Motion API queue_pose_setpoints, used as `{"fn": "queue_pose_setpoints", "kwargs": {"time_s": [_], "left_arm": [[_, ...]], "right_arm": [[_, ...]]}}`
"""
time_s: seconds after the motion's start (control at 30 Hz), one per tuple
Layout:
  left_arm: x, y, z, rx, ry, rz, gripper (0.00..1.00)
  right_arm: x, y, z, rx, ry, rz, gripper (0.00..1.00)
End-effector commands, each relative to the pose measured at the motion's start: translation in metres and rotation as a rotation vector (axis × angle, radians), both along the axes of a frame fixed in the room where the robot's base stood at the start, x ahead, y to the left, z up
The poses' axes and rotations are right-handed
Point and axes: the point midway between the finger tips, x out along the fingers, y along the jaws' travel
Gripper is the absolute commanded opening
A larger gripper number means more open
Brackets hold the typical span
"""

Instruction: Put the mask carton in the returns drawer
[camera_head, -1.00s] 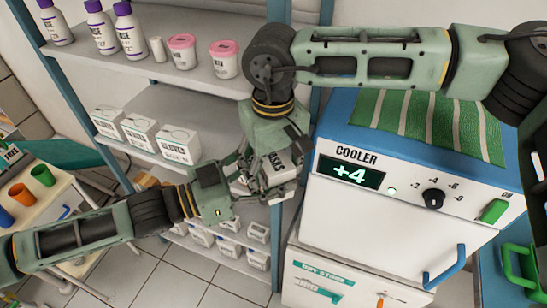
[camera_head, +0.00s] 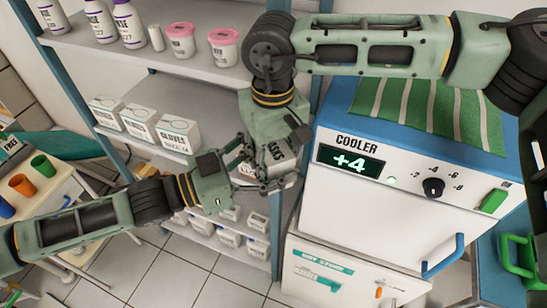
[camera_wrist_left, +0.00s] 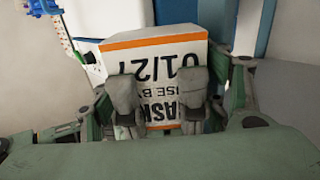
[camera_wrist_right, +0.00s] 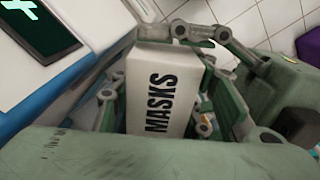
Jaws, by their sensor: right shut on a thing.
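The mask carton, a white box with black MASKS lettering, is at my two grippers, which meet in front of the shelves. It shows in the head view (camera_head: 278,158), in the left wrist view with an orange band and 01/27 (camera_wrist_left: 160,60), and in the right wrist view (camera_wrist_right: 158,95). My right gripper (camera_head: 264,184) points down and is shut on the carton. My left gripper (camera_head: 252,165) reaches in from the left with its fingers at the carton; overlapping fingers hide whether it grips. Below the cooler is a drawer front (camera_head: 350,285); its second label is unreadable.
The cooler (camera_head: 335,215), with a blue door handle (camera_head: 443,257), stands right of the grippers. The shelf unit (camera_head: 160,83) behind them holds bottles, pink-lidded tubs and glove boxes (camera_head: 178,136). A cart with coloured cups (camera_head: 22,185) is at left. Floor tiles are open below.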

Motion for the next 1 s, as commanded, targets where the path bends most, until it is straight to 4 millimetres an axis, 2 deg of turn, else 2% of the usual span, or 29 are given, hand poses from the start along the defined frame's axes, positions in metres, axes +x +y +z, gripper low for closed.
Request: {"fn": "queue_pose_setpoints", "kwargs": {"time_s": [0.03,0.1,0.4,0.53,0.67,1.0], "left_arm": [[0.000,0.000,0.000,0.000,0.000,0.000,0.76],[0.000,0.000,0.000,0.000,0.000,0.000,0.82],[0.000,0.000,0.000,0.001,0.000,0.000,0.82],[-0.002,0.007,-0.001,0.004,0.002,0.002,0.82],[-0.011,0.024,-0.002,0.006,0.001,0.004,0.82],[-0.042,0.085,-0.002,0.006,0.004,0.002,0.82]], "right_arm": [[0.000,0.000,0.000,0.000,0.000,0.000,0.15],[0.000,0.000,0.000,0.000,0.000,0.000,0.15],[0.000,0.000,0.000,-0.001,0.000,-0.001,0.15],[0.000,0.000,0.000,-0.001,0.000,-0.001,0.15],[0.000,0.000,0.000,-0.001,0.000,-0.001,0.15],[0.000,0.000,0.000,-0.001,0.000,-0.001,0.15]]}}
